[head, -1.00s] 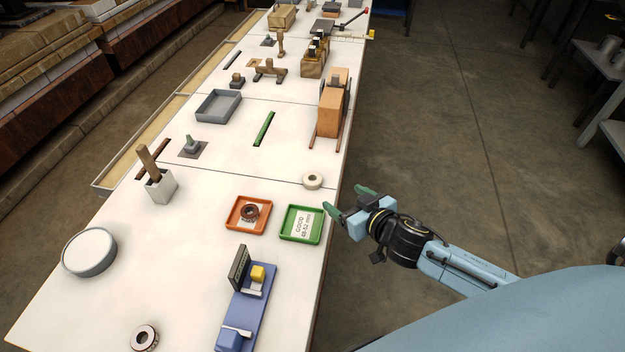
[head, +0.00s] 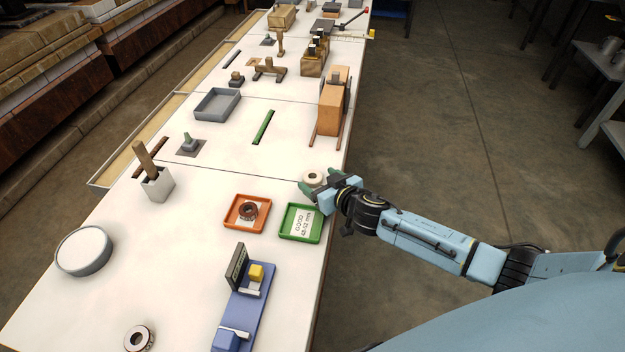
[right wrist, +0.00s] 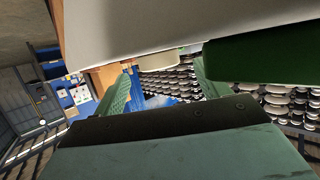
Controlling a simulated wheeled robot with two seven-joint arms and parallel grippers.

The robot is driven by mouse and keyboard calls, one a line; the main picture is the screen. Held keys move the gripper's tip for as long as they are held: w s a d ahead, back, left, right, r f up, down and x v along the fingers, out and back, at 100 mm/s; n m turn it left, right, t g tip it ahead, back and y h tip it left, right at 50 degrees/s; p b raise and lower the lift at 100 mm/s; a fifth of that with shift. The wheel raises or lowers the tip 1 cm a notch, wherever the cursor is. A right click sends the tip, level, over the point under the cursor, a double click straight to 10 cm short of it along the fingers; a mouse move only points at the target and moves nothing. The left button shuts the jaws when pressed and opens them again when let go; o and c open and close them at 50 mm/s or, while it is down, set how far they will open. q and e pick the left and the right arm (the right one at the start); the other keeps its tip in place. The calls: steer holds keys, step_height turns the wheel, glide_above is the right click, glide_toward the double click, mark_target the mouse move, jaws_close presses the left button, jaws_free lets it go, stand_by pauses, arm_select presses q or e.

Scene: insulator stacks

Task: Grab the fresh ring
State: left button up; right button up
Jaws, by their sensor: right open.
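A cream ring (head: 314,177) with a dark hole lies flat near the table's right edge, behind the green tray; I take it as the fresh ring. My right gripper (head: 317,188) is open at it, with its green fingers low around its near side. In the right wrist view, the pale edge of the ring (right wrist: 160,61) shows between the tips of the open gripper (right wrist: 162,70). I cannot tell whether the fingers touch it. My left gripper is out of view.
The green tray (head: 282,234) with a "GOOD" card is just in front of my right gripper. An orange tray (head: 230,222) holds a brown ring (head: 248,211). Another ring (head: 139,338) lies at the front left. A blue gauge stand (head: 246,308) is at the front.

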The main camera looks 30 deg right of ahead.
steer(key=shift+x, duration=1.2)
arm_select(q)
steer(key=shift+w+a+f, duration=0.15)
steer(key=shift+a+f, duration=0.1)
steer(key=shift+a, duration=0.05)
arm_select(e)
steer(key=c, duration=1)
